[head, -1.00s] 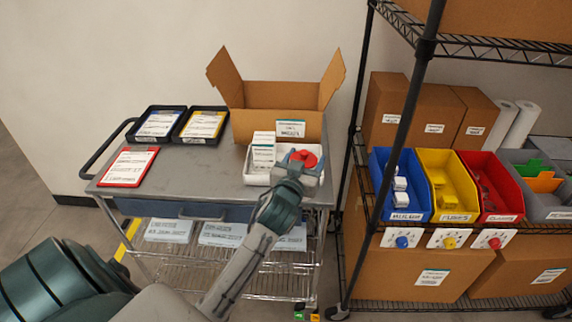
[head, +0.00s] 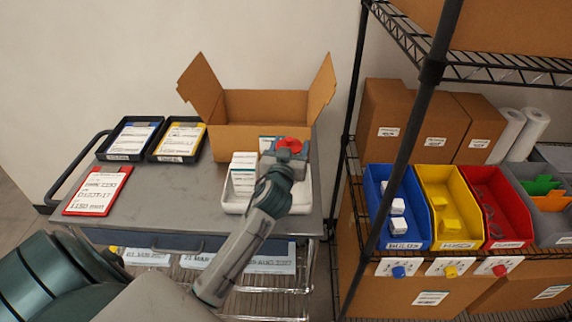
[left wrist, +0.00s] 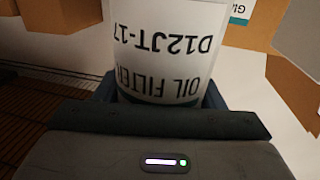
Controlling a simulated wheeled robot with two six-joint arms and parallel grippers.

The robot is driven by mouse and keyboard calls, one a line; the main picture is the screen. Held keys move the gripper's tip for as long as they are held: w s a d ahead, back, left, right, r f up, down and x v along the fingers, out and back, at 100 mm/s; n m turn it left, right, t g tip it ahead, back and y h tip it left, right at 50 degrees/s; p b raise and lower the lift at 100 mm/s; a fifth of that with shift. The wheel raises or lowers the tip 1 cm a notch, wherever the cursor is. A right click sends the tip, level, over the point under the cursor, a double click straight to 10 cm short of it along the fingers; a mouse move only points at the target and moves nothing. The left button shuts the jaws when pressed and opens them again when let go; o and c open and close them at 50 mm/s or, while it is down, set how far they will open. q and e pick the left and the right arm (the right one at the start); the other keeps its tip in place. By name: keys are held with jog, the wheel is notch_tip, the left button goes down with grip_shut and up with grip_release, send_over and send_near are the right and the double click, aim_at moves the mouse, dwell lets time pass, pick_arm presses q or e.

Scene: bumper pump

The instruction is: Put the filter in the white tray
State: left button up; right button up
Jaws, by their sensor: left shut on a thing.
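The filter is a white cylinder labelled "OIL FILTER D12JT-17" in the left wrist view (left wrist: 165,50). In the head view its red top (head: 290,145) shows above my left gripper (head: 286,160). My left gripper is shut around the filter's sides. The white tray (head: 236,206) sits on the grey cart top, with a small white carton (head: 243,172) standing in it. The filter appears at the tray's back right. My gripper and wrist hide its lower part, and I cannot tell whether it is over or touching the tray. My right gripper is not in view.
An open cardboard box (head: 258,110) stands behind the tray. Two black trays with cards (head: 132,139) and a red-edged sheet (head: 98,191) lie at left. A wire shelf with coloured bins (head: 399,205) stands to the right. The middle of the cart top is clear.

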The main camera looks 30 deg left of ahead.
pick_arm(q)
jog(key=shift+f, duration=0.7)
notch_tip(320, 180, down, 4)
jog(key=shift+w+r, duration=0.1)
jog(key=shift+r, duration=0.15)
jog(key=shift+f, duration=0.2)
jog(key=o, duration=1)
jog(key=shift+f, duration=0.2)
jog(key=shift+c, duration=0.2)
jog(key=o, duration=0.4)
jog(key=shift+r, duration=0.1)
jog(key=shift+o, duration=0.2)
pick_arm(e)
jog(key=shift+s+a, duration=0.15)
